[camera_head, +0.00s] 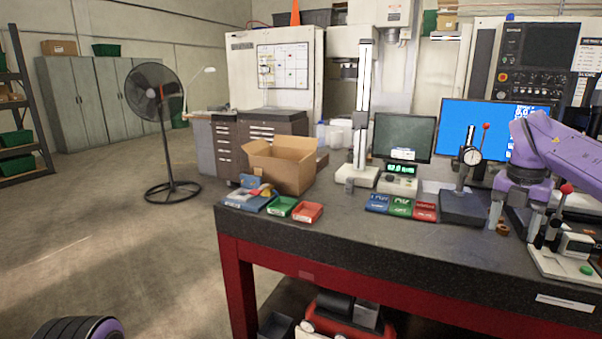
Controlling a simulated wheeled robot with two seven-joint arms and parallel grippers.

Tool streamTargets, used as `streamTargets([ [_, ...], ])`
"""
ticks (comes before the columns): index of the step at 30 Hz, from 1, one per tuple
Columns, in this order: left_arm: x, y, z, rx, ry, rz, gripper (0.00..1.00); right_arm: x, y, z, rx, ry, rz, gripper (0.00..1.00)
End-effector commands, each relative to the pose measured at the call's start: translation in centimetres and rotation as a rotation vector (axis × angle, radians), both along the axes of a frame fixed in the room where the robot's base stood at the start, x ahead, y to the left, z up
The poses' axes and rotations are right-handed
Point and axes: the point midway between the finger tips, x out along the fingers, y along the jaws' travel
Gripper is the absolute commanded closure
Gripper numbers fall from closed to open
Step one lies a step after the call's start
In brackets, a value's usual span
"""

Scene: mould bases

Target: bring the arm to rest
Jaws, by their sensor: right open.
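My right arm, purple and black, comes in from the right edge over the dark stone-topped bench (400,250). Its gripper (515,219) points down close above the bench top, with its two pale fingers apart. A small brown ring-like part (503,230) shows by the left finger, seemingly on the bench; I cannot tell whether it touches the finger. My left gripper is out of view; only a purple and black part of my own body shows at the bottom left.
A dial gauge stand (463,208) is close left of the right gripper, and a red-knobbed device (566,250) is close right. Red, green and blue labelled pads (401,207), a height gauge (362,120), small bins (307,213) and a cardboard box (282,167) stand further left. The bench's front strip is clear.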

Motion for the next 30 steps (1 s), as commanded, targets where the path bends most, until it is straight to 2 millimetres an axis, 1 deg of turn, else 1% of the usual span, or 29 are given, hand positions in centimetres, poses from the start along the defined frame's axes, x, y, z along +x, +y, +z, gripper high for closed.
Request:
streamTargets([
  [4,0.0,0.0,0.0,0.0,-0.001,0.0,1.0,0.6,-1.3,-1.5,-0.179,0.028,0.107,0.35],
  [8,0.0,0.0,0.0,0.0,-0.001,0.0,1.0,1.4,-2.0,-3.0,-0.385,0.082,0.252,0.35],
  [11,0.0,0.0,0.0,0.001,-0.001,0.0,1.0,2.4,-1.8,-4.9,-0.577,0.155,0.416,0.35],
  [14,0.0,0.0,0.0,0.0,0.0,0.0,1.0,3.7,-0.8,-7.8,-0.784,0.257,0.64,0.35],
  [17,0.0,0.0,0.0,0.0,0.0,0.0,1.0,4.7,1.2,-11.6,-0.97,0.369,0.908,0.35],
  [19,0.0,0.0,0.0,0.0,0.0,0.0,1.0,5.1,3.2,-14.9,-1.08,0.447,1.122,0.35],
  [20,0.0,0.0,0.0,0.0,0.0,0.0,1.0,5.0,4.2,-16.6,-1.123,0.481,1.221,0.35],
  [21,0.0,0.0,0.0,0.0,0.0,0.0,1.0,4.8,5.7,-19.0,-1.174,0.525,1.362,0.35],
  [23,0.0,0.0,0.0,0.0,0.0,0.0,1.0,3.9,8.0,-22.8,-1.228,0.585,1.581,0.35],
  [24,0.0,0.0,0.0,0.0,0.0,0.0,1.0,2.9,9.4,-25.4,-1.252,0.621,1.723,0.35],
  [26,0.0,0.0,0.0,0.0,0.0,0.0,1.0,1.0,11.4,-29.0,-1.268,0.663,1.928,0.35],
  [27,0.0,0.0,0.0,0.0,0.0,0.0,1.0,-0.6,12.7,-31.4,-1.266,0.683,2.061,0.35],
  [29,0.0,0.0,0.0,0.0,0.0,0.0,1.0,-3.4,14.4,-34.7,-1.248,0.708,2.251,0.35],
  [30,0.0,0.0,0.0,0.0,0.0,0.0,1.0,-5.5,15.4,-36.7,-1.223,0.719,2.375,0.35],
])
